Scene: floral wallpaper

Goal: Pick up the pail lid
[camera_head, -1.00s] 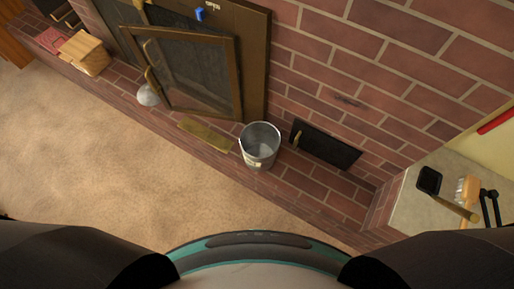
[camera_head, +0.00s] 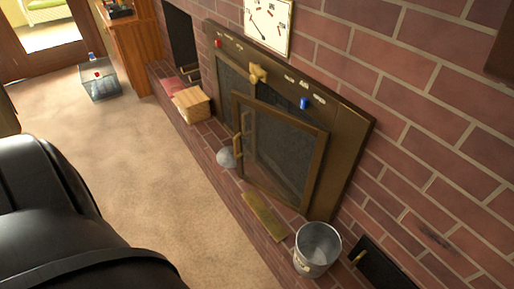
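A metal pail (camera_head: 316,250) stands upright and open on the brick hearth, at the lower right of the head view. A pale grey rounded thing (camera_head: 226,158), which looks like the pail lid, lies on the hearth beside the open fireplace door. Its far side is partly hidden by the door, and I cannot make out its details. Neither of my grippers is in view. Only a dark part of my own body shows at the lower left.
The framed glass fireplace door (camera_head: 276,150) stands open over the brick hearth (camera_head: 213,142). A brass-coloured plate (camera_head: 264,216) lies between the lid and the pail. A wooden box (camera_head: 192,104) sits farther left. A glass-sided box (camera_head: 99,80) stands on the open carpet (camera_head: 130,150).

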